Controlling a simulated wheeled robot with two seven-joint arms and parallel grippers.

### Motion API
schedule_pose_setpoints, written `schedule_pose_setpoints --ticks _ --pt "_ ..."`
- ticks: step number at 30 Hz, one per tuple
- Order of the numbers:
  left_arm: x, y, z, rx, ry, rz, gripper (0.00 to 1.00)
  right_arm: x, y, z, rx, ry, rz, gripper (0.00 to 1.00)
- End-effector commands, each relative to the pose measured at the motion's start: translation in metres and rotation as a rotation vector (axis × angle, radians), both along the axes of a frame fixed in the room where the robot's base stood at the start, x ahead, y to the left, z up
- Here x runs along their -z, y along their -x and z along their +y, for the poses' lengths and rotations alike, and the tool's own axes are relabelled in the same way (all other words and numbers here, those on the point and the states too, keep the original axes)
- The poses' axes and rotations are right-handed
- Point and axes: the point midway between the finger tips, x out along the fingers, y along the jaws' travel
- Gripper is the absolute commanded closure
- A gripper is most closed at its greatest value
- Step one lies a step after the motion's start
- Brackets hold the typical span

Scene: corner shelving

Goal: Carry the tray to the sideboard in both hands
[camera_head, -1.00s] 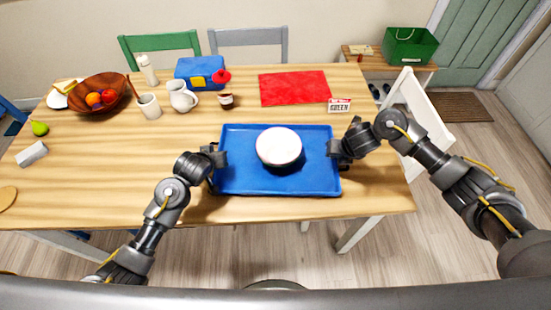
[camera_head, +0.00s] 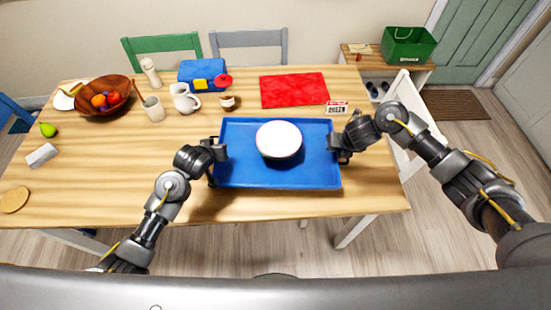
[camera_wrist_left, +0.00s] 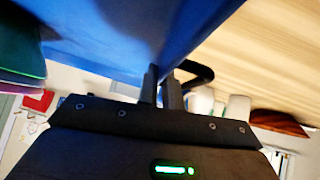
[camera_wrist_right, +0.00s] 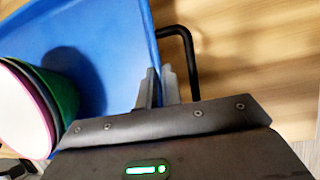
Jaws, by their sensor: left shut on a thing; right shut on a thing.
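The blue tray (camera_head: 240,177) is held level over the near part of the wooden table, with a white-topped round stack of bowls (camera_head: 279,138) near its middle. In the right wrist view the stack (camera_wrist_right: 30,110) shows several coloured rims. The sideboard cannot be made out for certain; a low wooden bench-like unit (camera_head: 360,60) stands at the back right.
The wooden table (camera_head: 120,190) also bears a fruit bowl (camera_head: 84,102), mugs (camera_head: 153,109), a blue lunch box (camera_head: 203,73), a red mat (camera_head: 294,90) and a small sign (camera_head: 337,108). A white chair (camera_head: 411,95) is at its right end.

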Motion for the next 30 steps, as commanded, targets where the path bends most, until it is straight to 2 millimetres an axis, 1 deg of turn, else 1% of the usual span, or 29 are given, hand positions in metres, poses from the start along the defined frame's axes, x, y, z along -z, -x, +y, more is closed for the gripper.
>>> schedule_pose_setpoints --ticks 9,15,23,26,30 --pt "-0.001 -0.001 0.000 0.000 0.001 -0.004 1.00 -0.001 -0.001 0.000 0.001 -0.001 -0.004 1.00" --pt "0.008 -0.001 0.000 0.000 0.001 -0.004 1.00 0.008 -0.001 0.000 0.001 -0.001 -0.004 1.00" --pt "0.000 0.001 0.000 -0.001 0.003 -0.005 1.00 0.000 0.001 0.001 -0.001 -0.003 -0.004 1.00" --pt "-0.007 0.005 -0.001 0.001 0.003 -0.005 1.00 -0.008 0.004 0.001 -0.001 -0.005 -0.004 1.00" --pt "-0.022 0.012 0.000 0.000 0.002 -0.007 1.00 -0.023 0.011 0.001 -0.003 -0.001 -0.006 1.00"
